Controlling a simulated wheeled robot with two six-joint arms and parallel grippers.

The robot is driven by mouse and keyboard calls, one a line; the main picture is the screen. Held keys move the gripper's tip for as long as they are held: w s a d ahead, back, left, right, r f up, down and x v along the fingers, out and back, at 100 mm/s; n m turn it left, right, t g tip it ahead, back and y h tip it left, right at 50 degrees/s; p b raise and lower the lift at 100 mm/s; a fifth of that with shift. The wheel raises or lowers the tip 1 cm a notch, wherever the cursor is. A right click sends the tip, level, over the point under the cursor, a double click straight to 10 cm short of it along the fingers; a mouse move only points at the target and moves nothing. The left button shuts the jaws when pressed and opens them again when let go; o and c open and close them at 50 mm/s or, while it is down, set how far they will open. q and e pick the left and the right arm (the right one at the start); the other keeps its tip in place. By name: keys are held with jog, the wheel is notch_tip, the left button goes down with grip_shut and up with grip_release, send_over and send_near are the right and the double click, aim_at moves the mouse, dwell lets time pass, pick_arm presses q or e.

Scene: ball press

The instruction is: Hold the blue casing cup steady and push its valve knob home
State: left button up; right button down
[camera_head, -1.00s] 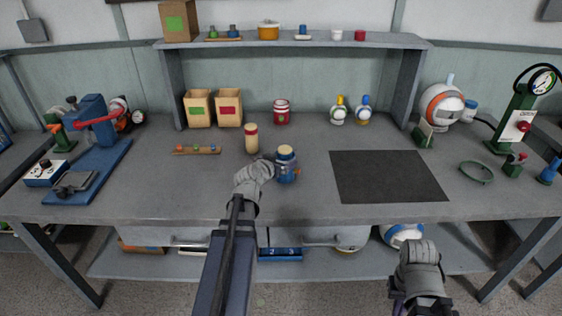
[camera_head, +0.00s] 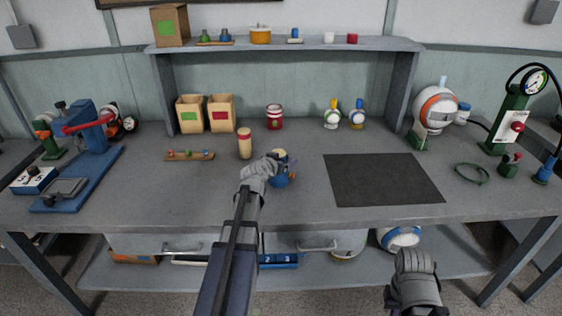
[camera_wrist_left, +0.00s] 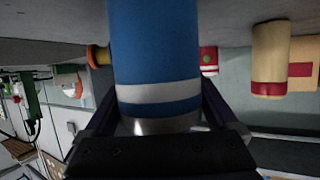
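The blue casing cup (camera_head: 281,180), with a pale band and tan top, is on the bench in front of my left gripper (camera_head: 268,172), which partly hides it. In the left wrist view, the cup (camera_wrist_left: 155,50) fills the space between the two dark fingers of my left gripper (camera_wrist_left: 160,112); they press along both its sides. The valve knob (camera_wrist_left: 99,55), yellow-orange, sticks out from the cup's side at the left of that view. My right gripper (camera_head: 415,262) is low in front of the bench, away from the cup; its fingers are too unclear to read.
A tan cylinder with a red band (camera_head: 245,143) stands close behind left of the cup. A red jar (camera_head: 274,117) stands farther back. A black mat (camera_head: 383,180) lies bare to the right. A strip with small knobs (camera_head: 189,156) lies left.

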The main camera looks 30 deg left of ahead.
pick_arm(q)
jog(key=c, duration=0.9)
jog(key=o, duration=1.1)
jog(key=c, duration=0.8)
